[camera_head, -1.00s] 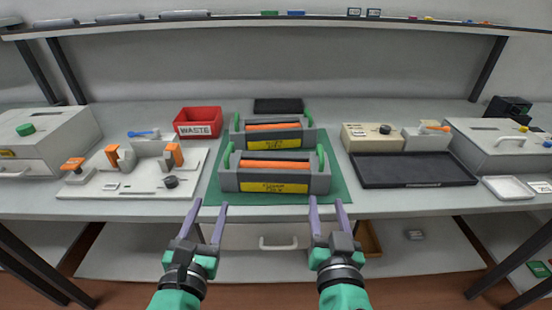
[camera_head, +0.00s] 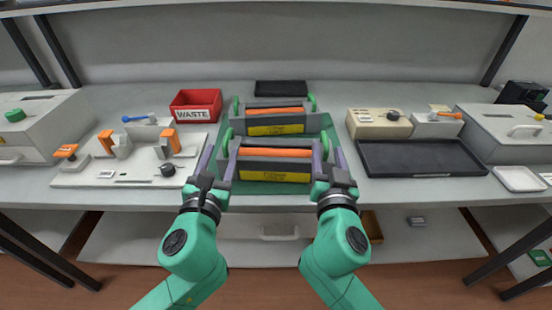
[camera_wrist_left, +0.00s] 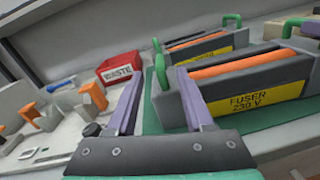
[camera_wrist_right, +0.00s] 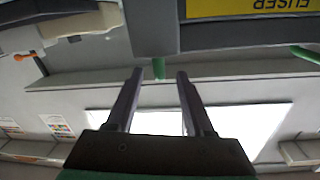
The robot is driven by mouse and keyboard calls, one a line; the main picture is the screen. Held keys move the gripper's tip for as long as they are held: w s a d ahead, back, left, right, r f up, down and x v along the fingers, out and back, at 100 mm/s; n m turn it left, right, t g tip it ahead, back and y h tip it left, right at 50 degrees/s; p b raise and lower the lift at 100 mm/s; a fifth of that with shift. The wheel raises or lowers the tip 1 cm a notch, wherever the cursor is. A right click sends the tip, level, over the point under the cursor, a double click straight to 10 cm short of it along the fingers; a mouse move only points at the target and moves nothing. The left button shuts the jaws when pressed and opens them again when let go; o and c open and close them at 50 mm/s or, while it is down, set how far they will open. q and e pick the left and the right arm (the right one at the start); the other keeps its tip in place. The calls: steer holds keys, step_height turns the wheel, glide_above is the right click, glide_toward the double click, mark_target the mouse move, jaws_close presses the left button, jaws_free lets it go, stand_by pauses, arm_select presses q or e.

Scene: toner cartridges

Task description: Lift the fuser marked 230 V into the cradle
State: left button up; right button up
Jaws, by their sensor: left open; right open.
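The front fuser (camera_head: 272,165) is a dark grey unit with an orange roller and green end handles on a green mat (camera_head: 238,187). Its yellow label reads "FUSER 230 V" in the left wrist view (camera_wrist_left: 255,104). My left gripper (camera_head: 221,146) is open at its left green handle, which shows between the fingers in the left wrist view (camera_wrist_left: 160,76). My right gripper (camera_head: 330,148) is open at its right end; a green handle (camera_wrist_right: 158,68) shows between the fingertips. A white fixture with orange clamps (camera_head: 130,176), seemingly the cradle, stands empty at the left.
A similar fuser (camera_head: 275,118) stands just behind; its label is unreadable from the head. A red WASTE bin (camera_head: 196,104) stands back left. A black tray (camera_head: 420,158) and a beige box (camera_head: 378,123) are right. A grey printer-like unit (camera_head: 40,125) stands far left.

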mark_target(224, 148)
arm_select(q)
steer(key=w, duration=0.6)
steer(key=shift+w+d, duration=0.15)
steer(key=shift+d, duration=0.15)
arm_select(e)
steer(key=w, duration=0.6)
steer(key=shift+w+d, duration=0.15)
steer(key=shift+d, duration=0.2)
arm_select(q)
jaws_close()
arm_select(e)
jaws_close()
